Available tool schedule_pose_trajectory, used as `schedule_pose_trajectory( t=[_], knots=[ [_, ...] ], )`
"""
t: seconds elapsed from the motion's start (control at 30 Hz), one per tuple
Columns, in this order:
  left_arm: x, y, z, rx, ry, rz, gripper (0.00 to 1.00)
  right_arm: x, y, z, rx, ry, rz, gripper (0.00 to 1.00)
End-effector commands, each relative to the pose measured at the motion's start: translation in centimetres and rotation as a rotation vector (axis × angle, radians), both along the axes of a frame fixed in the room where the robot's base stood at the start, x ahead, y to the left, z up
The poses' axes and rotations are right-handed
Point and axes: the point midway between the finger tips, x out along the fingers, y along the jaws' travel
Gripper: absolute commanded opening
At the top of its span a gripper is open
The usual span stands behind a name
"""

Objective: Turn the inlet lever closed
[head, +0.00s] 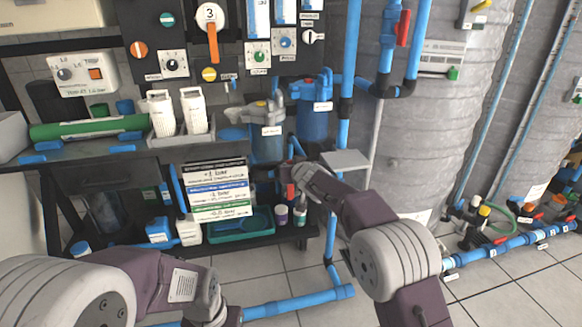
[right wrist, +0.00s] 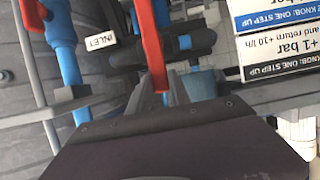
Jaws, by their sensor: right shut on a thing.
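The red inlet lever (right wrist: 152,45) runs up and down in the right wrist view, beside a white INLET label (right wrist: 101,41) and a dark valve body.
Blue pipes (head: 345,90) and filter housings (head: 313,112) stand close to my right arm. Stacked instruction signs (head: 218,190) hang left of the lever, above a green tray (head: 240,226). Large grey tanks (head: 440,120) stand at right. Floor pipes (head: 300,302) lie in front.

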Motion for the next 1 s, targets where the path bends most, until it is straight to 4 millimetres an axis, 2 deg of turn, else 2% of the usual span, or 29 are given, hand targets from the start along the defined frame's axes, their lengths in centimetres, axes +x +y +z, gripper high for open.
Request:
schedule_pose_trajectory(
  t=[0.23, 0.27, 0.3, 0.33, 0.7, 0.87, 1.0],
  knots=[
    [0.0, 0.0, 0.0, 0.0, 0.0, 0.0, 0.0, 0.0, 0.0, -0.3, 0.003, 0.006, -0.003, 0.0],
    [0.0, 0.0, 0.0, 0.0, 0.0, 0.0, 0.0, 0.0, 0.0, -0.3, 0.004, 0.007, -0.004, 0.29],
    [0.0, 0.0, 0.0, 0.0, 0.0, 0.0, 0.0, 0.0, 0.0, -0.3, 0.004, 0.007, -0.004, 0.4],
    [0.0, 0.0, 0.0, 0.0, 0.0, 0.0, 0.0, 0.0, 0.0, -0.3, 0.003, 0.006, -0.003, 0.45],
    [0.0, 0.0, -0.5, 0.0, 0.0, 0.0, 0.0, -0.4, -0.1, -0.1, 0.002, 0.003, -0.002, 0.45],
    [0.0, 0.0, -2.0, 0.0, 0.0, 0.0, 0.0, -2.6, -0.9, 0.7, 0.002, 0.001, -0.002, 0.45],
    [0.0, 0.0, -2.9, 0.0, 0.0, 0.0, 0.0, -5.2, -1.7, 1.9, 0.003, 0.001, -0.002, 0.45]
  ],
)
